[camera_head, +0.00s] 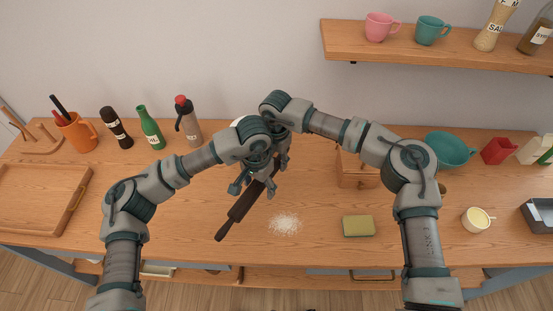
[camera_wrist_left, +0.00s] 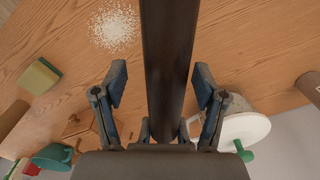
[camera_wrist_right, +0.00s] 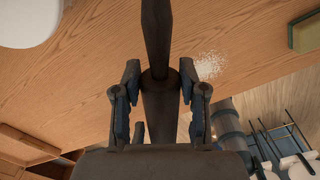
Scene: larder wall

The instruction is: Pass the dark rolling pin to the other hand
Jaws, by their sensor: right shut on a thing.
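The dark rolling pin (camera_head: 240,209) is held tilted above the counter, its lower handle pointing down and left in the head view. My right gripper (camera_head: 282,164) is shut on it near its upper end; the right wrist view shows the pin (camera_wrist_right: 159,100) between the fingers. My left gripper (camera_head: 243,183) is the lower one. In the left wrist view its open fingers stand on either side of the pin (camera_wrist_left: 168,60), with a gap visible at the left finger. The arms hide the pin's upper part in the head view.
White flour (camera_head: 284,224) and a sponge (camera_head: 358,226) lie on the counter. Bottles (camera_head: 151,127) and an orange mug (camera_head: 78,132) stand at back left. A wooden box (camera_head: 354,172), teal bowl (camera_head: 450,149) and cup (camera_head: 476,220) are at right. A wooden tray (camera_head: 75,213) lies at left.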

